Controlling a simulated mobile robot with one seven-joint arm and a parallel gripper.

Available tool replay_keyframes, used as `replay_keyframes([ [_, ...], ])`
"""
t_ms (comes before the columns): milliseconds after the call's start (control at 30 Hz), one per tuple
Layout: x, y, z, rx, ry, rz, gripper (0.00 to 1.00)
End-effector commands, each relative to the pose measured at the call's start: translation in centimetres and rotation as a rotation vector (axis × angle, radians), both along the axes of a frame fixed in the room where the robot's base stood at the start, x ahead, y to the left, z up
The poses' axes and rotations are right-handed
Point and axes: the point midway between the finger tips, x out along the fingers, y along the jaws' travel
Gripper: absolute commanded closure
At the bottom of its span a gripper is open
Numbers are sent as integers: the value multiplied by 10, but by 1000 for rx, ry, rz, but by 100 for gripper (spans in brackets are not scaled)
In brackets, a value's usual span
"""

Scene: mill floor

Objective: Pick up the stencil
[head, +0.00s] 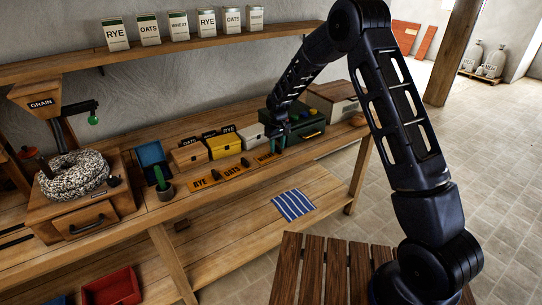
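Orange plates lettered RYE (203,184) and OATS (232,171) lie in a row on the workbench, and a third orange plate (266,157) lies at the right end of the row. Dark pieces lettered RYE (228,129) and OATS (191,142) show behind the small boxes. I cannot tell which of these is the stencil. My gripper (282,131) points down over the bench by the dark green box, beyond the third plate. It is small and dark here, so its fingers and anything between them cannot be made out.
Wooden, yellow and white boxes (222,145) stand behind the plates. A dark green box (305,132) is beside my gripper. A potted cactus (161,180) and a grain mill (80,195) stand to the left. A striped cloth (293,205) lies on the lower shelf.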

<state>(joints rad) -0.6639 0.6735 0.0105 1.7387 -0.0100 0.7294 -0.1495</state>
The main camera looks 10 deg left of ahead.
Motion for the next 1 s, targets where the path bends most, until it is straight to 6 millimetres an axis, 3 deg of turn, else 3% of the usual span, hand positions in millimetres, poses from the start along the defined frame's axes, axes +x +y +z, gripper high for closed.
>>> replay_keyframes([
  [33, 0, 0, 0, 0, 0, 0, 62],
  [233, 0, 0, 0, 0, 0, 0, 100],
  [667, 0, 0, 7, 1, -1, 0, 100],
  [867, 1, 1, 38, 4, -3, 0, 100],
  [1000, 1, 0, 73, 3, -3, 1, 100],
])
